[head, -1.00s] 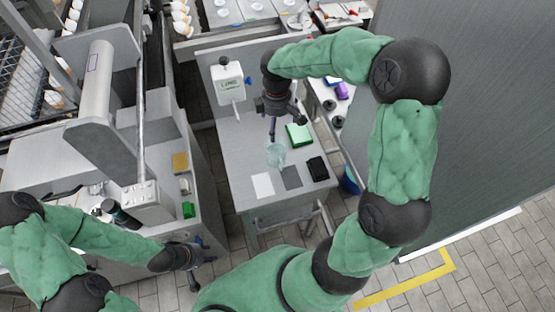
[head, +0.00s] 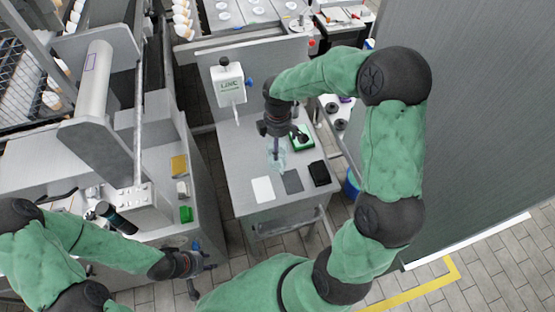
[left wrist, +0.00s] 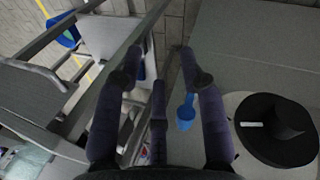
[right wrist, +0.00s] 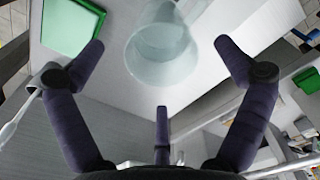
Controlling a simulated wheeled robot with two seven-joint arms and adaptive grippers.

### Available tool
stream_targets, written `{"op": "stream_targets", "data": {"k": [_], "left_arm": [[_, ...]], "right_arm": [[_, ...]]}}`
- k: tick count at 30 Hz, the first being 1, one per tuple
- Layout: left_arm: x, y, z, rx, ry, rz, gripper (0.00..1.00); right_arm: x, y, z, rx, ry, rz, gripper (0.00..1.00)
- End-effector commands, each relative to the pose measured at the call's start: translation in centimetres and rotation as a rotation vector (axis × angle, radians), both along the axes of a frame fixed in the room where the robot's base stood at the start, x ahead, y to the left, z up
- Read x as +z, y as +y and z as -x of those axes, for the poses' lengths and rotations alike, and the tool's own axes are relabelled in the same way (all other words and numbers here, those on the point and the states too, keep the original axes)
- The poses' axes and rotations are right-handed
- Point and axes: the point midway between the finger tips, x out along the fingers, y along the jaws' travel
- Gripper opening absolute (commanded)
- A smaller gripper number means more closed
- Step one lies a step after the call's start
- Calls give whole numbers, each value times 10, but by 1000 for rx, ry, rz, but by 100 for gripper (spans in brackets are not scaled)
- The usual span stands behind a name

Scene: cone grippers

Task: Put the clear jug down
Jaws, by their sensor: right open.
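The clear jug (head: 281,161) stands on the small grey table (head: 240,150), partly hidden behind my right gripper (head: 277,145) in the head view. In the right wrist view the pale, see-through jug (right wrist: 160,55) shows at top centre. The spread fingers of my right gripper (right wrist: 160,46) are on either side of it in the picture, with visible gaps. I cannot tell how far beyond the fingertips it is. My left gripper (head: 205,275) is low at the left, far from the jug. In the left wrist view the left gripper's fingers (left wrist: 162,52) are apart and empty.
A green tray (right wrist: 70,27) is close to the jug. A white pad (head: 262,189), a grey pad (head: 292,181) and a black block (head: 319,173) lie along the table's near side. A white dispenser (head: 228,84) stands at the back left.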

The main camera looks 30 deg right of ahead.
Motion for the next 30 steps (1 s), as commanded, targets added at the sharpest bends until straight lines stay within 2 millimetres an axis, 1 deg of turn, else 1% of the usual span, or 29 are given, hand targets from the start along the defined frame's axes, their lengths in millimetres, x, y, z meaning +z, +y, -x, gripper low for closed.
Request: {"op": "stream_targets", "data": {"k": [1, 4, 6, 11, 12, 14, 15, 17, 18, 20, 21, 30], "left_arm": [[-5, 0, 0, 0, 0, 0, 40], [-8, 0, 0, 0, 0, 0, 40], [-8, 0, 0, 0, 0, 0, 40], [-7, 0, 0, 0, 0, 0, 40], [-7, 0, 0, 0, 0, 0, 40], [-7, 0, 0, 0, 0, 0, 40], [-7, 0, 0, 0, 0, 0, 40], [-7, 0, 0, 0, 0, 0, 40], [-7, 0, 0, 0, 0, 0, 40], [-7, 0, 0, 0, 0, 0, 40], [-7, 0, 0, 0, 0, 0, 40], [-7, 0, 0, 0, 0, 0, 40]], "right_arm": [[-11, 0, 0, 0, 2, 0, 100], [-21, 0, 0, 1, 1, 0, 100], [-24, 0, 0, 1, 0, 0, 100], [-23, 0, 0, 1, -1, 0, 100], [-23, 0, 0, 1, -1, 0, 97], [-23, 0, 0, 1, -1, 0, 80], [-23, 0, 0, 1, -1, 0, 69], [-23, 0, 0, 1, -1, 1, 52], [-23, 0, 0, 1, 0, 0, 41], [-23, 0, 0, 1, 0, 0, 24], [-23, 0, 0, 1, -1, 0, 17], [-23, 0, 0, 1, 0, 0, 17]]}}
